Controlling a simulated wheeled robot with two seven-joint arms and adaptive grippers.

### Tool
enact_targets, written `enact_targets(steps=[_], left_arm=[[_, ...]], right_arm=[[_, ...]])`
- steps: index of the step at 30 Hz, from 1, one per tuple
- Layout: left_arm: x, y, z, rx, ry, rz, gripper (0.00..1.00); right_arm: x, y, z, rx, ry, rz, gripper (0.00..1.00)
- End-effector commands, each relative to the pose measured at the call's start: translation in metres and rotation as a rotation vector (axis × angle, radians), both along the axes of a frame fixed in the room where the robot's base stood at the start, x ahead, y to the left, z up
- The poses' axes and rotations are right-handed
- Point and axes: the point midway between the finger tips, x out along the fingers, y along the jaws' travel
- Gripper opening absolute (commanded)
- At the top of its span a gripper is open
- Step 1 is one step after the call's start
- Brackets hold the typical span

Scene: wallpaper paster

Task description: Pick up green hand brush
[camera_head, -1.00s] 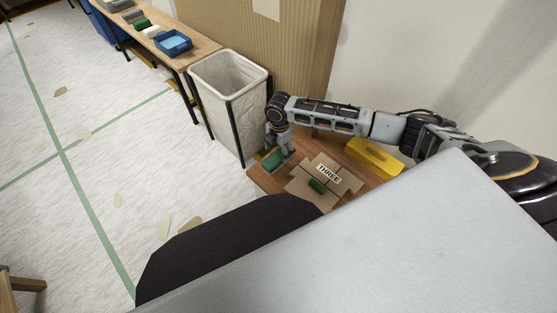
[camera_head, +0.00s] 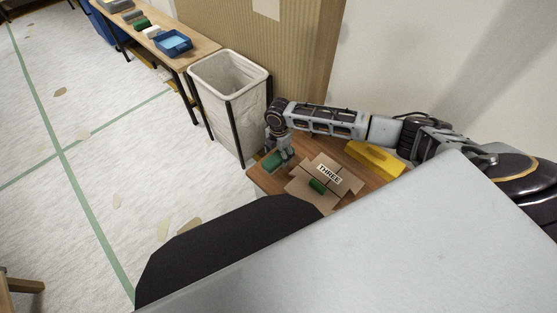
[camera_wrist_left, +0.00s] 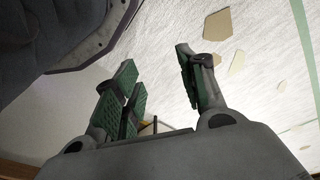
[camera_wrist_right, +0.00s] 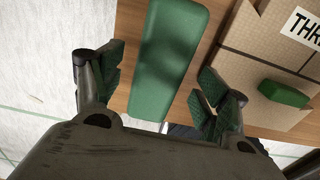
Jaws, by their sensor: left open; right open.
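A long green block, which looks like the green hand brush (camera_head: 271,161), lies on the left end of a small wooden table. It also shows in the right wrist view (camera_wrist_right: 168,60), running lengthwise between the two fingers. No bristles are visible. My right gripper (camera_wrist_right: 160,88) is open, with one finger on each side of the brush. I cannot tell whether the fingers touch it. In the head view the right gripper (camera_head: 286,160) hangs down at the brush and partly covers it. My left gripper (camera_wrist_left: 165,85) is open and empty, with floor beyond it.
On the small table (camera_head: 262,181), a cardboard box (camera_head: 345,178) labelled THREE carries a small green block (camera_head: 317,186). A yellow object (camera_head: 375,158) lies behind. A white-lined bin (camera_head: 228,80) stands left of the table. Another bench (camera_head: 195,52) holds a blue tray (camera_head: 173,43).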

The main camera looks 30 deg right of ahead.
Motion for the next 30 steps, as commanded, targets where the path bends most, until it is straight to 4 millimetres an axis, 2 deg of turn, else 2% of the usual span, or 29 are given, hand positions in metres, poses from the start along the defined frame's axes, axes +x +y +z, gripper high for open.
enact_targets(steps=[9,25,26,30], left_arm=[[0.001,-0.002,0.017,-0.007,-0.005,-0.004,0.41],[0.002,-0.002,0.019,-0.006,-0.007,-0.004,0.41],[0.001,-0.002,0.019,-0.006,-0.007,-0.004,0.41],[0.002,-0.002,0.018,-0.006,-0.007,-0.004,0.41]], right_arm=[[0.0,0.0,-0.027,0.0,0.001,0.001,0.75],[0.0,0.0,-0.029,0.0,0.0,0.0,0.75],[0.0,0.0,-0.029,0.0,0.0,0.0,0.74],[0.0,0.0,-0.028,-0.001,0.0,0.0,0.56]])
